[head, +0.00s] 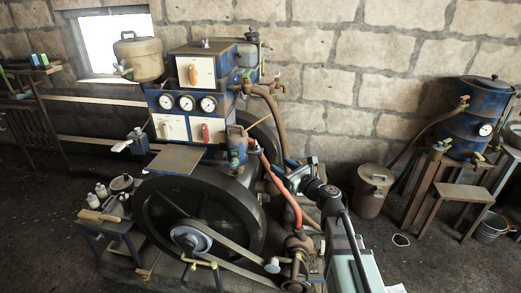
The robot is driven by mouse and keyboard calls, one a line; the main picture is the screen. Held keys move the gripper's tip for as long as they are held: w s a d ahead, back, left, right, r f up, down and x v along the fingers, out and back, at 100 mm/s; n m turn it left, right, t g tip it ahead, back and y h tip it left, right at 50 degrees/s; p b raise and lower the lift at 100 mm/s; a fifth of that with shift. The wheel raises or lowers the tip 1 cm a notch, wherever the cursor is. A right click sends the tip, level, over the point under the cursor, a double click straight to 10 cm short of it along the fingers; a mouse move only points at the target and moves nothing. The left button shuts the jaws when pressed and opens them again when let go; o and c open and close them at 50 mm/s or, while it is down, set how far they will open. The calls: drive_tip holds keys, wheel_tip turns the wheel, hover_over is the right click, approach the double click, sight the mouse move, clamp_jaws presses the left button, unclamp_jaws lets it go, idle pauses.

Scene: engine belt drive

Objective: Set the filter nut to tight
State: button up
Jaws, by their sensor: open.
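My arm comes in from the bottom right, and my gripper (280,172) is open at its far end, small in the picture. It is in front of the right side of the engine (262,190), close to a red-orange hose (271,178). I cannot make out the filter nut for certain. A small blue canister with a brownish top (237,145) is on the engine, left of my gripper and apart from it. I see nothing held in the jaws, though they are too small to show clearly.
A big dark flywheel (160,215) with a belt (235,262) fills the front left of the engine. Pipes and a valve (298,243) are below my gripper. A blue drum (468,115) and a stool (465,193) are at right. Some floor between is clear.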

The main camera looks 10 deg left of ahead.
sight(260, 153)
drive_tip(key=shift+m, duration=0.5)
drive_tip(key=x, duration=0.9)
drive_tip(key=w+x, duration=0.1)
drive_tip(key=x, duration=0.4)
drive_tip(key=shift+s+d+r, duration=0.1)
drive_tip(key=shift+d, duration=0.3)
clamp_jaws()
